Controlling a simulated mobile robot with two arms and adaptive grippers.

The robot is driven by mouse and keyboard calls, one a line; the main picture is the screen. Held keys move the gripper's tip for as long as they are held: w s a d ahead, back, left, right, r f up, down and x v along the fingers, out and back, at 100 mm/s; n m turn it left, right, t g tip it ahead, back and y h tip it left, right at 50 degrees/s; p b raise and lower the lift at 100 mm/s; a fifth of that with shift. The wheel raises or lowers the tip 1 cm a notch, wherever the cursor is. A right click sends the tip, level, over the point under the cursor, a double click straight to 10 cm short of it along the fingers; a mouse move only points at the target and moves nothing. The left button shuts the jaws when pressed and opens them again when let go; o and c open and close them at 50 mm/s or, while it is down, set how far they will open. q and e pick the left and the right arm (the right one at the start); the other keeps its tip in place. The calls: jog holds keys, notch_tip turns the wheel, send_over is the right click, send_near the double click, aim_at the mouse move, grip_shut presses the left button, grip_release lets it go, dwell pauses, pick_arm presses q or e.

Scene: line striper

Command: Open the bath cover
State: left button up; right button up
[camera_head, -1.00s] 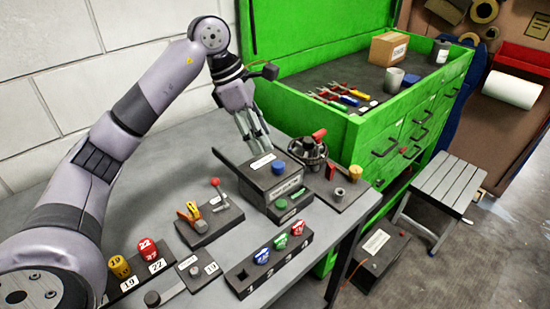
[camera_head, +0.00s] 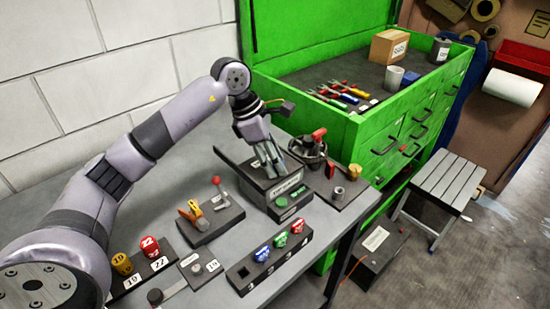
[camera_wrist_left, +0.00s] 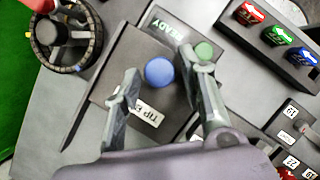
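The bath unit is a dark box (camera_head: 287,194) on the grey bench, with a READY label on its front. A thin dark panel (camera_head: 228,162) slants at its left side. In the left wrist view, a blue knob (camera_wrist_left: 159,71) and a white label (camera_wrist_left: 148,113) show on the box's top. My left gripper (camera_head: 274,168) is over the box, fingers pointing down. It also shows in the left wrist view (camera_wrist_left: 158,62), open, with a finger on either side of the blue knob and visible gaps. The fingers hide the knob in the head view. My right gripper is out of view.
A round black handwheel fixture (camera_head: 307,152) stands close behind the box. A block with a red-tipped lever (camera_head: 216,181) stands to its left, and a rack of coloured pieces (camera_head: 268,262) in front. The green tool cabinet (camera_head: 365,140) rises at the right.

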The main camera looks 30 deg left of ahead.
pick_arm(q)
grip_shut()
dwell(0.5)
jog(key=w+a, duration=0.3)
jog(key=a, duration=0.5)
jog(key=shift+b, duration=0.4)
jog(key=shift+a, duration=0.1)
jog(key=shift+o, duration=1.4)
grip_release()
jog(key=shift+s, duration=0.1)
jog(key=shift+r, duration=0.1)
jog(key=v, duration=1.2)
